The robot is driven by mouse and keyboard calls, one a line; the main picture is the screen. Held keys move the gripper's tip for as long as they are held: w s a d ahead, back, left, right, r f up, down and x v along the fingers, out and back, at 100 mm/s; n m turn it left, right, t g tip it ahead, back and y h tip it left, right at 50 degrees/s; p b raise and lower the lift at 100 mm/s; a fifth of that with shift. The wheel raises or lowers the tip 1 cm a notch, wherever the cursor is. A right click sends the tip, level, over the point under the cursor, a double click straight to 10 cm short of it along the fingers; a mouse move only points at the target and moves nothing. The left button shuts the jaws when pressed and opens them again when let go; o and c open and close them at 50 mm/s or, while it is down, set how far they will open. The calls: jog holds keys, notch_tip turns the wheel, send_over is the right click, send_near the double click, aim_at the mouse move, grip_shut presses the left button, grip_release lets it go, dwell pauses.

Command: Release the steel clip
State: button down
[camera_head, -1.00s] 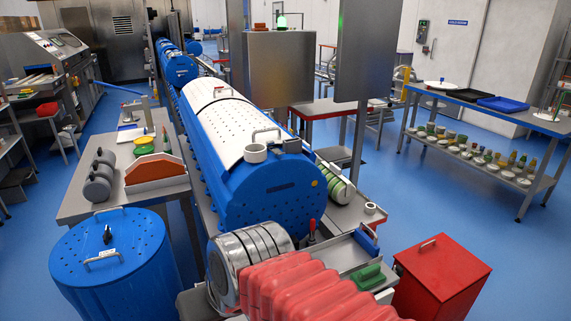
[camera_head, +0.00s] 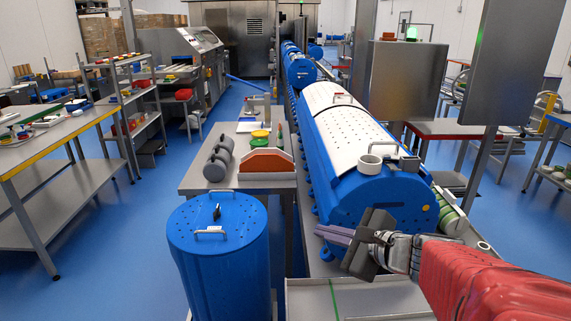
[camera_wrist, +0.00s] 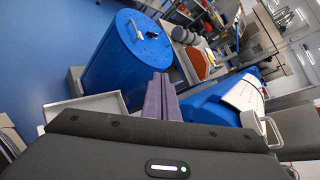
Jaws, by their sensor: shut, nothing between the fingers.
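A blue tub (camera_head: 217,260) with a perforated lid stands at the lower middle left. I cannot tell which part, if any, is the steel clip. In the wrist view the tub (camera_wrist: 118,72) is beyond my fingers, with the dark fitting (camera_wrist: 138,27) on top. My gripper (camera_head: 322,234) is shut and empty, right of the tub and apart from it, in front of the blue drum's end. Its closed fingers (camera_wrist: 161,92) point toward the tub's side.
A long blue drum (camera_head: 375,208) with a white perforated cover (camera_head: 340,120) lies on the right. A grey table (camera_head: 190,183) holds grey rollers (camera_head: 218,157) and an orange block (camera_head: 267,162) behind the tub. A steel tray (camera_head: 372,298) is below my arm. Blue floor is open left.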

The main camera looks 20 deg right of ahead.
jog(key=s+d+r+m+t+h, duration=0.1)
jog(key=s+d+m+t+h, duration=0.1)
jog(key=d+m+h, duration=0.6)
jog(key=d+m+t, duration=0.1)
jog(key=d+m, duration=0.5)
jog(key=d, duration=0.9)
jog(key=shift+d+m+h, duration=0.2)
jog(key=shift+m+h, duration=0.2)
send_near(394, 167)
jog(key=w+f, duration=0.1)
jog(key=f, duration=0.1)
jog(key=w+f, duration=0.1)
jog(key=shift+w+d+f, duration=0.25)
jog(key=shift+w, duration=0.05)
jog(key=shift+w+d+r, duration=0.1)
jog(key=shift+w+r, duration=0.15)
jog(key=shift+r, duration=0.3)
